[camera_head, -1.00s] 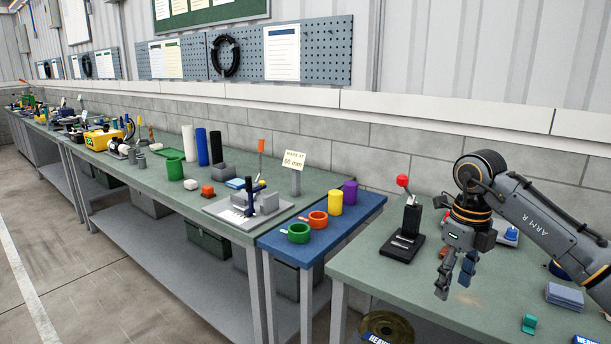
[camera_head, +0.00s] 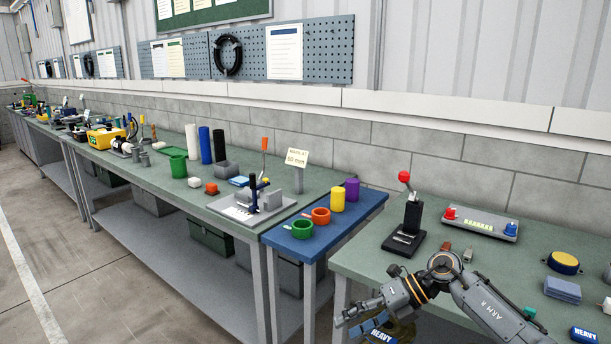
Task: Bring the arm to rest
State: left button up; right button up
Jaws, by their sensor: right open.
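My right arm comes in from the lower right. Its right gripper (camera_head: 358,321) is low in front of the right green-topped table (camera_head: 365,262), at its front left corner. Its fingers point left and are open, with nothing visible between them. A blue part with pale lettering shows just below the fingers, partly hidden. My left gripper is not in view.
A black press with a red knob (camera_head: 411,218) and a grey panel with red and blue buttons (camera_head: 480,223) stand on the right table. A blue stand (camera_head: 305,244) holds green, orange, yellow and purple cylinders. A long bench (camera_head: 130,166) runs back left.

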notch_tip(320, 180, down, 17)
jog(key=w+m+t+y, duration=0.2)
jog(key=w+m+t, duration=0.1)
jog(key=m+t, duration=1.05)
jog(key=s+d+f+m+h, duration=0.3)
jog(key=s+f+m, duration=0.15)
jog(key=f, duration=0.25)
jog(key=s+d+f+m+g+h, duration=0.1)
jog(key=s+d+f+m+h, duration=0.15)
jog(key=f+m, duration=0.35)
jog(key=s+d+f+m+h, duration=0.2)
jog(key=s+d+f+m, duration=0.15)
jog(key=f, duration=0.45)
jog(key=s+d+f+m+g+h, duration=0.1)
jog(key=s+f+m+g, duration=0.2)
jog(key=s, duration=1.1)
jog(key=s+d+f+m+g+h, duration=0.2)
jog(key=s+f, duration=0.8)
jog(key=s, duration=0.5)
jog(key=s+d+f+m+g+h, duration=0.1)
jog(key=s+f+m+g, duration=0.3)
jog(key=s, duration=1.1)
notch_tip(320, 180, down, 4)
jog(key=shift+s+d+r+g+h, duration=0.25)
jog(key=shift+g+h, duration=0.5)
jog(key=shift+g, duration=0.2)
jog(key=shift+w, duration=0.1)
